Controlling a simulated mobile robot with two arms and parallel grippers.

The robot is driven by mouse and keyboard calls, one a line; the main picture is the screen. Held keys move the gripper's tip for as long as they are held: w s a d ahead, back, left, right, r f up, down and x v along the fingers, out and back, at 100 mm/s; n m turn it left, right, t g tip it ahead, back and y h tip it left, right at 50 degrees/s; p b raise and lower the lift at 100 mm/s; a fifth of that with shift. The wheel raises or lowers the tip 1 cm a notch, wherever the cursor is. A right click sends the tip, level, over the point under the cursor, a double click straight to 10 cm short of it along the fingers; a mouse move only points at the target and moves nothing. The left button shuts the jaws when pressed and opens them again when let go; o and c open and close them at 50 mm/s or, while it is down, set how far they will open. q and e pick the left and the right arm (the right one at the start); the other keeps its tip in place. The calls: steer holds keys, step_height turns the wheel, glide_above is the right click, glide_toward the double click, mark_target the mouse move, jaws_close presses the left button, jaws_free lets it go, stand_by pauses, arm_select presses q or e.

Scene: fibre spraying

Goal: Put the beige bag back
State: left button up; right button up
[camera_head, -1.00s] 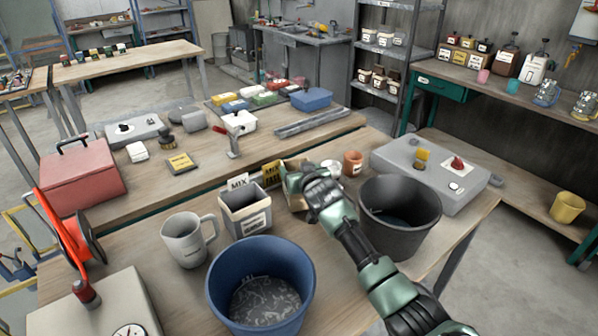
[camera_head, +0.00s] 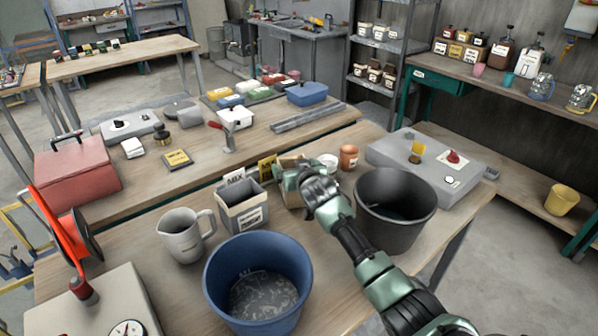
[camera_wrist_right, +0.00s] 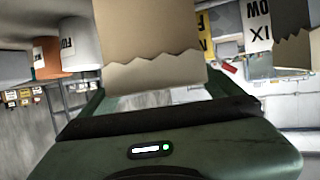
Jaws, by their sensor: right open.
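The beige bag (camera_head: 291,199) stands on the near table beside the grey MIX box (camera_head: 242,207). In the head view my right gripper (camera_head: 292,175) is over it and hides much of it. In the right wrist view the bag (camera_wrist_right: 150,35), with its jagged top edge, shows upside down between my open fingers. Whether the fingers touch it I cannot tell. My left gripper is out of view.
A black bucket (camera_head: 395,235) stands close to the right of my right arm. A blue bucket (camera_head: 258,310) and a grey jug (camera_head: 183,236) stand in front. A white cup (camera_head: 328,161) and an orange-brown cup (camera_head: 348,157) are just behind the gripper.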

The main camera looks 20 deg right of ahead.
steer(key=v, duration=1.2)
steer(key=shift+b, duration=0.45)
